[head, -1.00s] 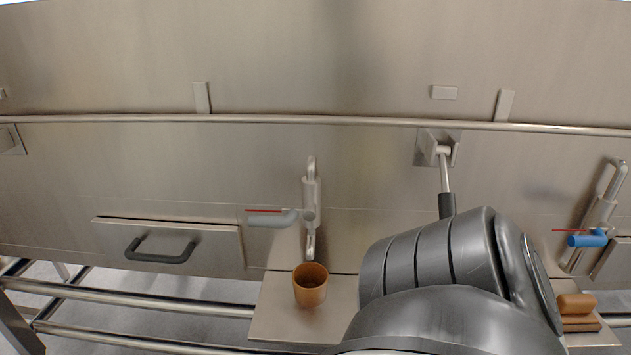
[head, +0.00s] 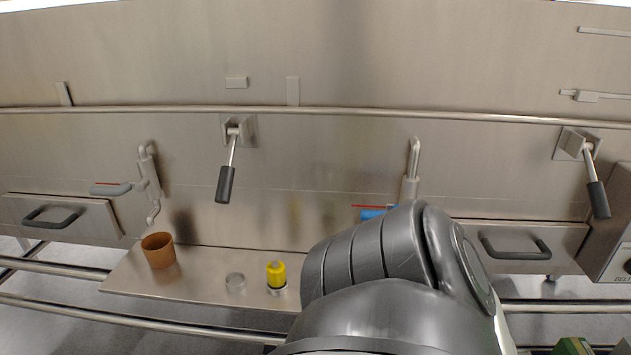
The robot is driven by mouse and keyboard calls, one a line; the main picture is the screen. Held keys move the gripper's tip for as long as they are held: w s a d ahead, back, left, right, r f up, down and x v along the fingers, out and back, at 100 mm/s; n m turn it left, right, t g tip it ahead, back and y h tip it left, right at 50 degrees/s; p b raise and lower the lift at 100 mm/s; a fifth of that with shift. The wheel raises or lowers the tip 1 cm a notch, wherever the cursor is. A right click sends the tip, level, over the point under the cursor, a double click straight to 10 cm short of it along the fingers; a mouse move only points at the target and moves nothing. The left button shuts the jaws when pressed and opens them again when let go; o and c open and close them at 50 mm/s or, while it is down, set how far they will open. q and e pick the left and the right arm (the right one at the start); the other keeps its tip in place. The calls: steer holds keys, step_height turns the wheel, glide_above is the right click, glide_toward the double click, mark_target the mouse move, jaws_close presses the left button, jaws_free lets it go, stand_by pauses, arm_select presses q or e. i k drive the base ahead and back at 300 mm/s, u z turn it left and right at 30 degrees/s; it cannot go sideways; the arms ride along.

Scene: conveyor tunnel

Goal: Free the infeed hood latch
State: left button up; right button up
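Two lever handles with black grips hang from square brackets on the steel wall. One lever (head: 226,170) is left of centre and the other (head: 592,180) is at the far right. Both hang down at a slight tilt. I cannot tell which of them, if either, is the infeed hood latch. A large dark grey link of my own arm fills the lower middle and hides part of the wall and shelf. Neither of my grippers shows.
A long rail (head: 330,113) crosses the wall. A grey-handled valve (head: 112,188) is at left; a blue-handled one (head: 375,212) is partly hidden.

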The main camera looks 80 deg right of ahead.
mark_target(598, 202)
steer(key=k, duration=0.35)
steer(key=z, duration=1.25)
